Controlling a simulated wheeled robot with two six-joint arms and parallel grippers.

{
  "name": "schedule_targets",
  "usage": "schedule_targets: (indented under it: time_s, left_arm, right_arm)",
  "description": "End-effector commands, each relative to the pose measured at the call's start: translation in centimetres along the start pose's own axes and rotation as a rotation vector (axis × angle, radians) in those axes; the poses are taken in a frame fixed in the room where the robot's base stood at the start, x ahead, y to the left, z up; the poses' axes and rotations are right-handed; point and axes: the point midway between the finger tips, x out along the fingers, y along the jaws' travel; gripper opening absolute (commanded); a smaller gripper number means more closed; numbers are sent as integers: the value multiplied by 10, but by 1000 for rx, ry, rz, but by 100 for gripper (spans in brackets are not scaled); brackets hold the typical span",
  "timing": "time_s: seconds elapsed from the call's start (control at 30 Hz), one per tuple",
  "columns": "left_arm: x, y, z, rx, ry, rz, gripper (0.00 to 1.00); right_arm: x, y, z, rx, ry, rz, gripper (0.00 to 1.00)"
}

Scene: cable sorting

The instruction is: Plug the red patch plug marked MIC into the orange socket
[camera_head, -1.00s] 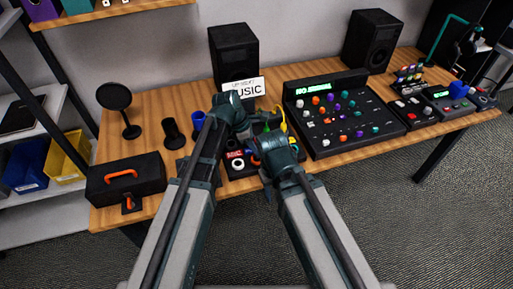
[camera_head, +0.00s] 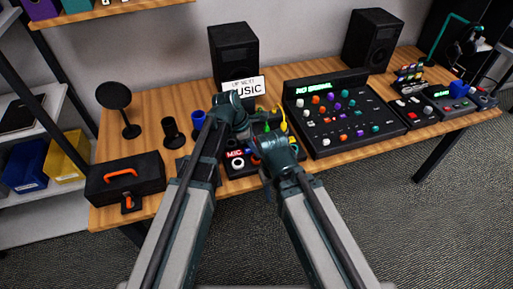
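A dark patch panel (camera_head: 232,172) lies at the table's front edge, partly hidden by my arms. A red piece marked MIC (camera_head: 234,153) shows on it, above a white ring (camera_head: 237,163); whether it is the plug or a label is too small to tell. The orange socket cannot be made out, with my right wrist over that side. My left gripper (camera_head: 247,122) is above the panel's back part, its fingers too dark to read. My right gripper (camera_head: 262,148) is over the panel's right side, its fingertips mostly hidden. Yellow cable (camera_head: 284,121) loops behind it.
A mixer (camera_head: 340,140) with coloured knobs stands right of the panel. A black case (camera_head: 125,180), a blue cup (camera_head: 198,119) and a dark stand (camera_head: 173,131) are to the left.

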Motion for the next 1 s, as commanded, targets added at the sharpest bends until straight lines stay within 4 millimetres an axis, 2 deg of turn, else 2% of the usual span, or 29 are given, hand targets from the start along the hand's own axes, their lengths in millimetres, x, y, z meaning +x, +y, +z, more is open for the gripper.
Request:
schedule_targets:
  time_s: [0.5, 1.0]
  left_arm:
    - [10, 0, -4, 0, 0, 0, 0]
    - [10, 0, -4, 0, 0, 0, 0]
  right_arm:
    - [10, -1, -1, 0, 0, 0, 50]
    - [11, -1, -1, 0, 0, 0, 50]
